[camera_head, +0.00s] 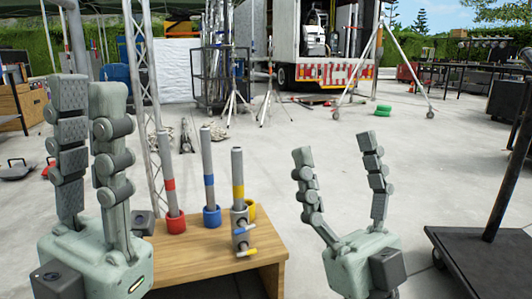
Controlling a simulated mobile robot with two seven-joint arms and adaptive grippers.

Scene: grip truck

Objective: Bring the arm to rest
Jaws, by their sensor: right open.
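My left gripper (88,90) is upright at the left, fingers up. A gap shows between its fingers, and it looks open and empty. My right gripper (337,150) is upright right of the wooden table (195,247), with its fingers spread wide and nothing between them. Three grey tubes stand on the table between the grippers: a red-banded tube (168,184) in a red cup, a blue-banded tube (209,180) in a blue cup, and a yellow-banded tube (238,190). A grey clamp (240,225) with yellow handles is at the yellow-banded tube's lower end. Neither gripper touches the tubes.
A yellow cup (251,210) shows partly behind the clamp. A dark cart (480,255) with a post stands at the right. Tripods (233,95), a truck (318,50) and a lattice mast (143,90) are behind. The concrete floor (330,135) beyond the table is mostly clear.

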